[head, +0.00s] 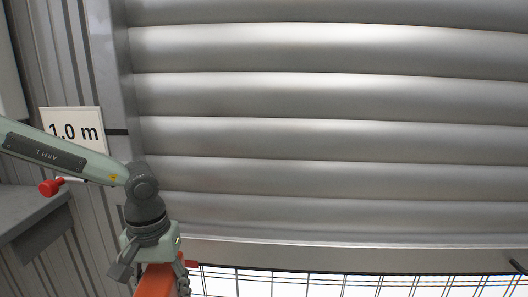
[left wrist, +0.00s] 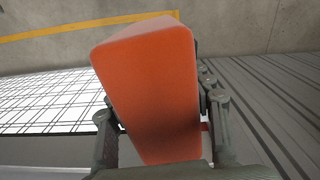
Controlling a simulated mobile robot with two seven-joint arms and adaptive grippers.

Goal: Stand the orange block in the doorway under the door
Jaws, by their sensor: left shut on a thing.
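The grey slatted roller door (head: 330,140) fills most of the head view. Its bottom bar (head: 350,256) is raised, with a bright gap (head: 350,284) beneath. My left gripper (head: 154,262) is shut on the orange block (head: 155,282) at the lower left, beside the door's left edge. The lower part of the block is cut off by the frame. In the left wrist view the orange block (left wrist: 155,80) sits between the two fingers and points out over the floor. I cannot tell whether the block touches the floor. My right gripper is not in view.
A white "1.0 m" sign (head: 73,129) is on the ribbed wall, level with a black mark (head: 117,132) on the door frame. A red knob (head: 50,187) is above a grey ledge (head: 30,212). Concrete floor (left wrist: 250,20) with a yellow line (left wrist: 60,31) shows in the wrist view.

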